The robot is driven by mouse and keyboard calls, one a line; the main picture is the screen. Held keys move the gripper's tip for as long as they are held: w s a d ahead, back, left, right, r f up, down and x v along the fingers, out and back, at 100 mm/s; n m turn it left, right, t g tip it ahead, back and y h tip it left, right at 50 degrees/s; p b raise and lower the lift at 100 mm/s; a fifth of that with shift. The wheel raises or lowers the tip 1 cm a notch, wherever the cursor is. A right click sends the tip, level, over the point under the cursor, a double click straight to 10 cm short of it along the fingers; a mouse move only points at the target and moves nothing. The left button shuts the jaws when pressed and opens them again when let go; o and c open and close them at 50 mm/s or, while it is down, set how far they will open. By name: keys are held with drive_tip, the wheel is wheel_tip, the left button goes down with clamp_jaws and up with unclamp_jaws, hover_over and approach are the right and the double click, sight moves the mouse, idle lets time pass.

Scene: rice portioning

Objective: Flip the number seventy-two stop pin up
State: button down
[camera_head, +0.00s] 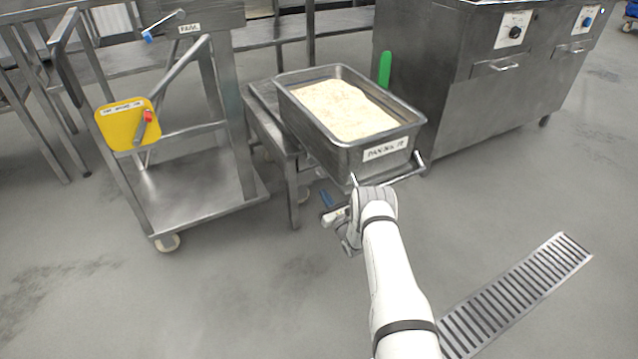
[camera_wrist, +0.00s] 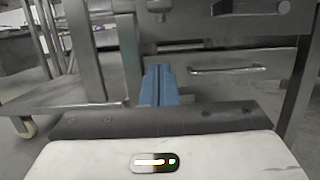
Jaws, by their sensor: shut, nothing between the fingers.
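My gripper (camera_head: 328,202) is low in front of the steel stand, below the near end of the rice pan. In the wrist view its blue fingers (camera_wrist: 160,84) are together with nothing between them. A steel pan (camera_head: 282,92) of rice (camera_head: 345,108) sits on the stand. A white label (camera_head: 386,149) on its near wall is too blurred to read surely. A metal bar (camera_head: 405,177) runs below that end, partly hidden by my arm. In the wrist view a small metal fitting (camera_wrist: 158,7) shows above the fingers, apart from them. I cannot tell which part is the stop pin.
A steel cart (camera_head: 190,205) with a yellow plate (camera_head: 115,128) and red-ended handle (camera_head: 147,117) stands left. A blue-ended lever (camera_head: 148,37) is above it. A green upright piece (camera_head: 385,68) stands behind the pan, beside steel cabinets (camera_head: 450,85). Floor is clear around a drain grate (camera_head: 520,292).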

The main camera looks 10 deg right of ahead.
drive_tip(key=shift+v, duration=1.1)
drive_tip(key=shift+a, duration=0.1)
